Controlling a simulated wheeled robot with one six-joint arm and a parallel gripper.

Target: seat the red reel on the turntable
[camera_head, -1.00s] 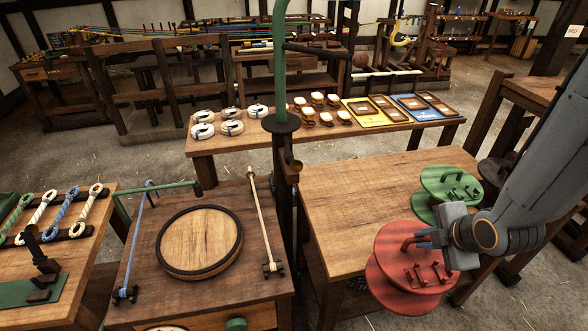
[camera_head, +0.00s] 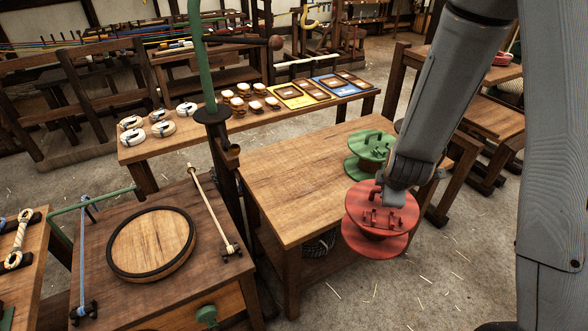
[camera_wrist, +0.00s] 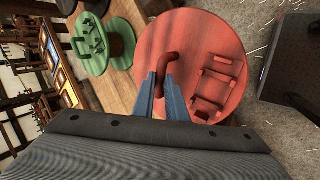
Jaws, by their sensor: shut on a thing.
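The red reel (camera_head: 376,234) has two round flanges, with a bent handle and small brackets on its top. My gripper (camera_head: 388,190) is above it in the head view. In the wrist view, my gripper's blue fingers (camera_wrist: 166,92) are shut on the handle of the red reel (camera_wrist: 207,45). The reel hangs roughly level, just off the near right corner of the middle table. The turntable (camera_head: 150,243) is a round wooden disc with a dark rim, on the left table. It is bare and apart from the reel.
A green reel (camera_head: 371,146) stands on the middle table (camera_head: 290,190), just behind the red one. A dark post with a green pipe (camera_head: 198,60) rises between the turntable and the reels. A pale rod (camera_head: 213,208) lies along the turntable's right side. Most of the middle table is clear.

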